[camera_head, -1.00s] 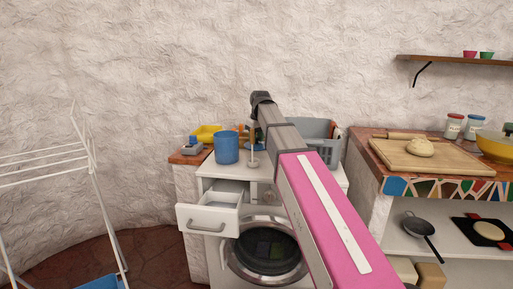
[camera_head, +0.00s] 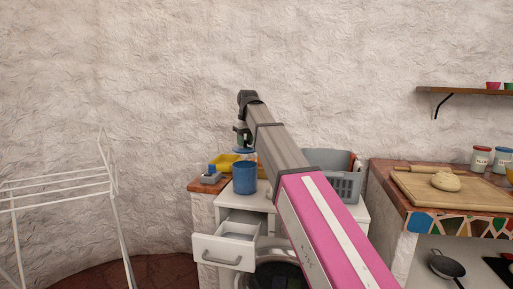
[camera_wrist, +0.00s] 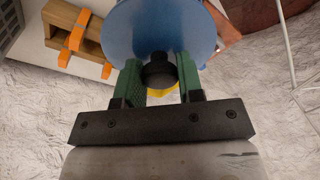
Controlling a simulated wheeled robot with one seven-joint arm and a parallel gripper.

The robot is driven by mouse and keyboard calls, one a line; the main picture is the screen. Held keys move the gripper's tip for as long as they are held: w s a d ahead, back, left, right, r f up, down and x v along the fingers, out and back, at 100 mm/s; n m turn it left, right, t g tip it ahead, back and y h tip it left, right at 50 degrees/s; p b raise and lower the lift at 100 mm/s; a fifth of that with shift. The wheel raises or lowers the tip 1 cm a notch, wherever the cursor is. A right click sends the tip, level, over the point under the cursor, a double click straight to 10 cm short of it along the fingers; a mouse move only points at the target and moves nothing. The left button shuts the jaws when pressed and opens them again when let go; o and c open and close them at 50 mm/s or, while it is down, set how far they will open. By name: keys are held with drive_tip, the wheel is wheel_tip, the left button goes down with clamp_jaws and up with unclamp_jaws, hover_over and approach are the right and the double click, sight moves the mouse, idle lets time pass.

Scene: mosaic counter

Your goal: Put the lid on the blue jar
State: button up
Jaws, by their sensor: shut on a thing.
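The blue jar (camera_head: 244,179) stands upright on the white top above the washing machine. My gripper (camera_head: 243,140) is above the jar, partly hidden by my arm. In the wrist view my gripper's green fingers (camera_wrist: 159,82) are shut on the black knob of the lid (camera_wrist: 160,28), a broad blue disc. The lid also shows edge-on in the head view (camera_head: 245,151), just above the jar's mouth and seemingly apart from it. In the wrist view the lid hides the jar.
An open white drawer (camera_head: 225,249) juts out below the jar. A yellow container (camera_head: 222,162) and a small grey item (camera_head: 211,178) are to its left. A grey basket (camera_head: 347,184) stands to the right. A wooden piece with orange bands (camera_wrist: 77,32) shows in the wrist view.

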sight(245, 148)
drive_tip(key=shift+a+f, duration=0.1)
drive_tip(key=shift+f, duration=2.75)
drive_tip(key=shift+f, duration=0.45)
drive_tip(key=o, duration=1.5)
drive_tip(key=shift+r, duration=3.5)
drive_tip(key=shift+s, duration=0.1)
